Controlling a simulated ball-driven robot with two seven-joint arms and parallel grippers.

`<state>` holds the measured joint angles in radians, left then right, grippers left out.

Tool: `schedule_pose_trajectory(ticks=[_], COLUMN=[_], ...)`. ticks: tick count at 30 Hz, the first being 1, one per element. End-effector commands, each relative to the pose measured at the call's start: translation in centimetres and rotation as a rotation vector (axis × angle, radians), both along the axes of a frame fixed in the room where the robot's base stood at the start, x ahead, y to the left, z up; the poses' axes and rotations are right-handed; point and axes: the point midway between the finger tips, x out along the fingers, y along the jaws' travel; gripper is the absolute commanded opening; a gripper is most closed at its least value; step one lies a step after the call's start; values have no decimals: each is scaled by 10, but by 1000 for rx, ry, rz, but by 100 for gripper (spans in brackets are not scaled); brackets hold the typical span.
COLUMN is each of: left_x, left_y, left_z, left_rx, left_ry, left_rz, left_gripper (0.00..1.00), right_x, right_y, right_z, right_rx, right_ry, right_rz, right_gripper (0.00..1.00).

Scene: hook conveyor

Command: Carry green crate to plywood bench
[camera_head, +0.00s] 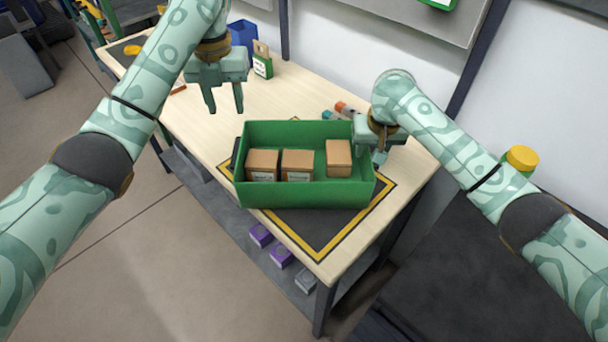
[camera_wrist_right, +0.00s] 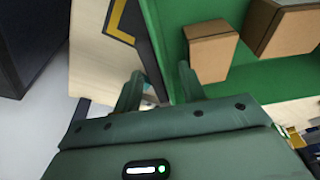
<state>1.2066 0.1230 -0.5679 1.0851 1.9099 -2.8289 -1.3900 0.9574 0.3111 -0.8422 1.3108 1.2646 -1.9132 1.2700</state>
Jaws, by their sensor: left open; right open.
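The green crate (camera_head: 305,196) stands on a light wood-topped bench (camera_head: 195,128), over a dark mat with a yellow border (camera_head: 322,246). Three brown boxes (camera_head: 297,163) are inside it. My left gripper (camera_head: 225,108) is open and empty, above the bench beyond the crate's left end and apart from it. My right gripper (camera_head: 374,154) is open at the crate's right end. In the right wrist view its fingers (camera_wrist_right: 158,88) are on either side of the crate's wall edge; contact cannot be told. I cannot tell whether this bench is the plywood one.
A blue bin (camera_head: 243,33) and a small green-and-brown box (camera_head: 262,62) stand at the bench's far side. An orange-and-teal item (camera_head: 345,108) lies behind the crate. Purple boxes (camera_head: 261,235) are on the lower shelf. Open floor (camera_head: 130,260) lies left of the bench.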

Motion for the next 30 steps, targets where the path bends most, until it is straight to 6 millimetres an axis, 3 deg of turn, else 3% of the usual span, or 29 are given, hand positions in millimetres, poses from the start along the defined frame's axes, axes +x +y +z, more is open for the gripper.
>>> schedule_pose_trajectory(ticks=[5,12,18,30], left_x=[0,0,0,0], left_y=[0,0,0,0], left_z=[3,3,3,3], left_rx=[0,0,0,0], left_ry=[2,2,2,2], left_rz=[2,1,1,1], left_gripper=[41,41,41,41], right_x=[-3,-16,-25,-29], right_y=[0,0,0,1], right_z=[16,70,105,116], right_rx=[2,-1,-1,-1], right_ry=[-2,-6,-4,1], right_rz=[1,1,1,0], right_gripper=[41,41,41,41])
